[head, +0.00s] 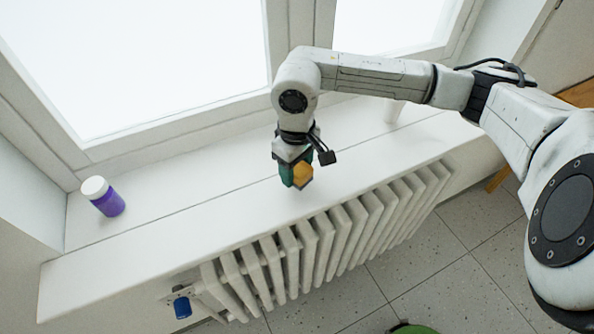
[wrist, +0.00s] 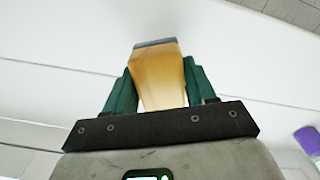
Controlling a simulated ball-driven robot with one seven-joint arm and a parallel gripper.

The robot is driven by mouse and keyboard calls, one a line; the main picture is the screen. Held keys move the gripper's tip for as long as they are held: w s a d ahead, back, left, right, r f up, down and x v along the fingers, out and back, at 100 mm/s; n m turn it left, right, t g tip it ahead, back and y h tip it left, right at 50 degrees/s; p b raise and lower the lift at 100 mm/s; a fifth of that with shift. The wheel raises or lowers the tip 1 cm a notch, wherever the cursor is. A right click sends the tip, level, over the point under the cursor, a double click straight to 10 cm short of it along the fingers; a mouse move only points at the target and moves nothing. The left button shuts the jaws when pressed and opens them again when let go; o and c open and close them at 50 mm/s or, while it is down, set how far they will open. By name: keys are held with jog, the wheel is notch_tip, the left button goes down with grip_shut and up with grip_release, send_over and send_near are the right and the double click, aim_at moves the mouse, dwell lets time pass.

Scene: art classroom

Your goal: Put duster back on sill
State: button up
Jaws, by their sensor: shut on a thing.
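The duster (head: 302,174) is a small block with a yellow-orange body. My gripper (head: 294,172) has green fingers and is shut on it. In the head view the duster is over the white window sill (head: 180,200), near its front edge above the radiator. I cannot tell whether it touches the sill. In the wrist view the duster (wrist: 160,80) stands out between the two green fingers of the gripper (wrist: 152,88), with a grey strip at its far end. The sill (wrist: 60,80) fills most of the background there.
A purple jar with a white lid (head: 104,197) stands at the sill's left end; its purple side shows at the right of the wrist view (wrist: 309,140). A white ribbed radiator (head: 330,235) with a blue valve knob (head: 182,307) is below the sill. The sill between jar and gripper is clear.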

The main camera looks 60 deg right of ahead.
jog(key=shift+s+f, duration=0.1)
jog(key=shift+f, duration=1.1)
jog(key=shift+f, duration=0.2)
jog(key=o, duration=1.1)
jog(key=shift+r, duration=0.1)
notch_tip(320, 180, up, 12)
jog(key=shift+r+b, duration=0.15)
jog(key=shift+b, duration=0.95)
